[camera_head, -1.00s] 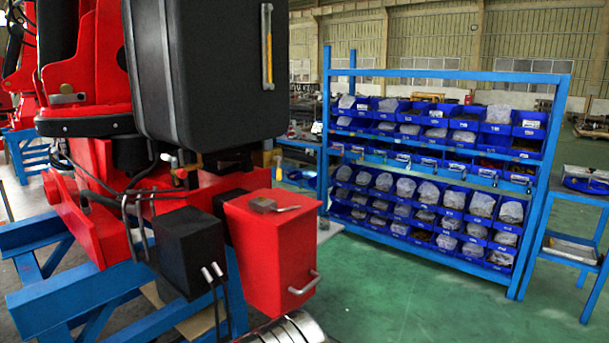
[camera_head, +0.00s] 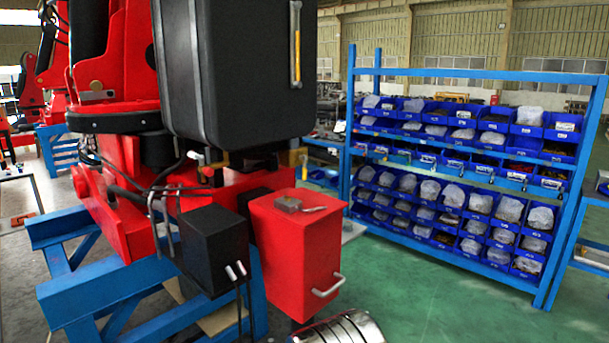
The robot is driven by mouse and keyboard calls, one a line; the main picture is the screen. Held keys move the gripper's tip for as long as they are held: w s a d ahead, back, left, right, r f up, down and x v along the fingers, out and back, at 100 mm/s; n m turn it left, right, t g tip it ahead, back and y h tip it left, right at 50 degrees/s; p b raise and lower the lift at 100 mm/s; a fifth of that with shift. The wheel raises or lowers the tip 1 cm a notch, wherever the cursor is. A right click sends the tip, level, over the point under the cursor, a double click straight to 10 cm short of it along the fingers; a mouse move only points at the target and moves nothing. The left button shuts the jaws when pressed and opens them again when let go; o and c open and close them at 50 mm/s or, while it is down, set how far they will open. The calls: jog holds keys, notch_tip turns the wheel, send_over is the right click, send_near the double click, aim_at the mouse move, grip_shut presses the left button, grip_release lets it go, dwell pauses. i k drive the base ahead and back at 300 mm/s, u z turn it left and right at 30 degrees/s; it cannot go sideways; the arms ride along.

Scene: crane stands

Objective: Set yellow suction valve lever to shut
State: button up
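A small yellow piece (camera_head: 301,158) shows below the lower right edge of the black tank (camera_head: 235,70), behind the red box. It may be the suction valve lever, but it is too small to tell, and its setting cannot be read. Another small yellow-orange piece (camera_head: 195,156) shows under the tank's left side, among hoses and fittings. I cannot tell which of these is the lever. My gripper does not show. A rounded silver part at the bottom edge, in front of the red box, may be part of my arm.
A red box (camera_head: 295,255) with a handle and a black box (camera_head: 212,250) jut out on the near side, below the tank. The blue stand (camera_head: 95,295) carries the crane. A blue rack (camera_head: 465,75) of bins stands at the right. Green floor (camera_head: 430,300) lies clear between.

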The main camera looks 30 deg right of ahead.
aim_at(303, 169)
jog(key=u, duration=0.05)
jog(key=i, duration=1)
jog(key=z, duration=0.05)
